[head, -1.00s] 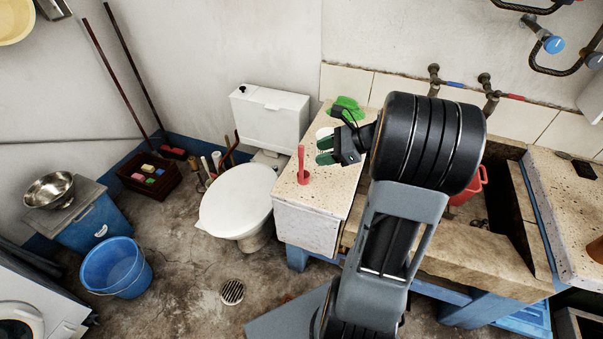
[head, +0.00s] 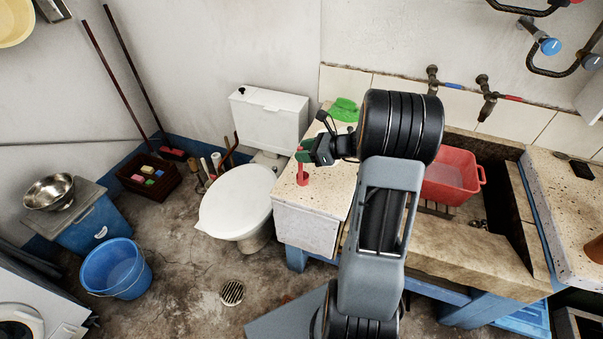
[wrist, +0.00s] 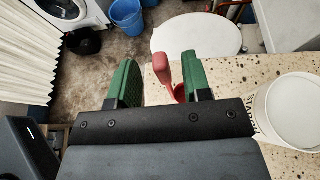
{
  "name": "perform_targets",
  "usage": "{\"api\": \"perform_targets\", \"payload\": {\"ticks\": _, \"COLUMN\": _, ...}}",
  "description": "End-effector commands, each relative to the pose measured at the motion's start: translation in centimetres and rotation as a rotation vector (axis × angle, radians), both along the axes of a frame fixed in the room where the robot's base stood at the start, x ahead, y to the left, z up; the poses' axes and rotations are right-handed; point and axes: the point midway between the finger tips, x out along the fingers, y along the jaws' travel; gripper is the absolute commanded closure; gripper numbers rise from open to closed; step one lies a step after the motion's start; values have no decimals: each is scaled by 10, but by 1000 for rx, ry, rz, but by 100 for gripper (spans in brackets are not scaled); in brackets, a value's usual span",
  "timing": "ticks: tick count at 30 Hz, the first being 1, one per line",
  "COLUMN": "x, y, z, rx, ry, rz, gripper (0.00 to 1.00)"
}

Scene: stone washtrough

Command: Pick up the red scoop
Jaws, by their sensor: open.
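The red scoop (head: 303,176) stands with its handle up on the left end of the speckled counter (head: 325,195). In the wrist view the scoop (wrist: 172,75) shows between the two green fingers, nearer the right one. My gripper (head: 303,154) is open, with its fingers at the upper part of the scoop's handle in the head view. In the wrist view my gripper (wrist: 159,80) has a wide gap between its fingers. The scoop's lower part is partly hidden behind the gripper body there. I cannot tell whether a finger touches the handle.
A white tub (wrist: 295,108) stands on the counter close to the right of my gripper in the wrist view. A green thing (head: 343,109) lies at the counter's back. A toilet (head: 238,200) is left of the counter. A red basin (head: 450,177) sits in the trough.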

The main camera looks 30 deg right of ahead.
Motion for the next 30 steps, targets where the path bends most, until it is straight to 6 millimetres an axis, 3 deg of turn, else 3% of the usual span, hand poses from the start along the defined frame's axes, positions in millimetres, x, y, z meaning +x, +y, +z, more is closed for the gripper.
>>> {"api": "perform_targets", "payload": {"ticks": 7, "x": 21, "y": 19, "z": -12, "rx": 0, "ry": 0, "rz": 2, "gripper": 55}}
{"api": "perform_targets", "payload": {"ticks": 17, "x": 24, "y": 22, "z": -15, "rx": 0, "ry": 0, "rz": 1, "gripper": 55}}
{"api": "perform_targets", "payload": {"ticks": 30, "x": 24, "y": 22, "z": -15, "rx": 0, "ry": 0, "rz": 1, "gripper": 96}}
